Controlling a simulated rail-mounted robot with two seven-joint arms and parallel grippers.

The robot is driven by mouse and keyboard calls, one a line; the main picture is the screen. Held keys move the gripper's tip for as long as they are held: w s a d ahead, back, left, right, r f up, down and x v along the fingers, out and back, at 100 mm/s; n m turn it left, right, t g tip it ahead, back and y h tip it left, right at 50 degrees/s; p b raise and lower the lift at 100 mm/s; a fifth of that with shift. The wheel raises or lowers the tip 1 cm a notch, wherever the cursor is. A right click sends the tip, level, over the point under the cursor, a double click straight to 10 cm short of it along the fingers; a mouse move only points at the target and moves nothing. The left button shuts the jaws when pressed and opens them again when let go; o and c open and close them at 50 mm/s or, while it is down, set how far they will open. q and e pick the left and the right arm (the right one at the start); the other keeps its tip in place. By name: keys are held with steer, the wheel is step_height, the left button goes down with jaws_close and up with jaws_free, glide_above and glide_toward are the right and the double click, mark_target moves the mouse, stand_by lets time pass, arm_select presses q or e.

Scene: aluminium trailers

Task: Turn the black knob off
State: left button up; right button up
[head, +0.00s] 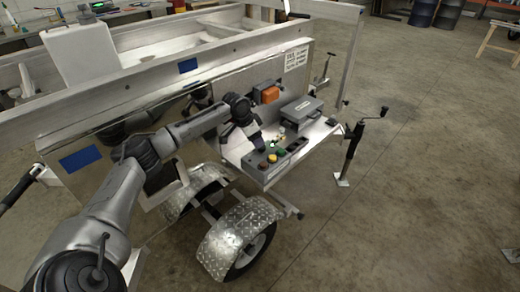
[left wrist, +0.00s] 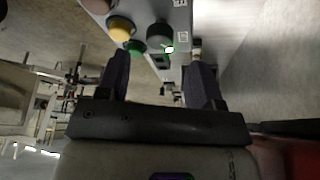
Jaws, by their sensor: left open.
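A grey control box (head: 265,174) sits on the trailer's front deck, with red, yellow and green buttons on its top. In the left wrist view the black knob (left wrist: 160,37) is round and dark, with a small white patch at its lower edge, beside the yellow button (left wrist: 120,28) and green button (left wrist: 135,47). In the head view I cannot make out the knob near the gripper. My right gripper is out of view.
The trailer's side rail (head: 190,70) runs beside my left arm. A wheel fender (head: 238,232) is below. A crank jack (head: 352,150) stands right; open floor lies beyond.

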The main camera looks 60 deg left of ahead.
mark_target(262, 150)
arm_select(q)
steer(key=shift+b+x, duration=0.75)
steer(key=shift+x, duration=1.75)
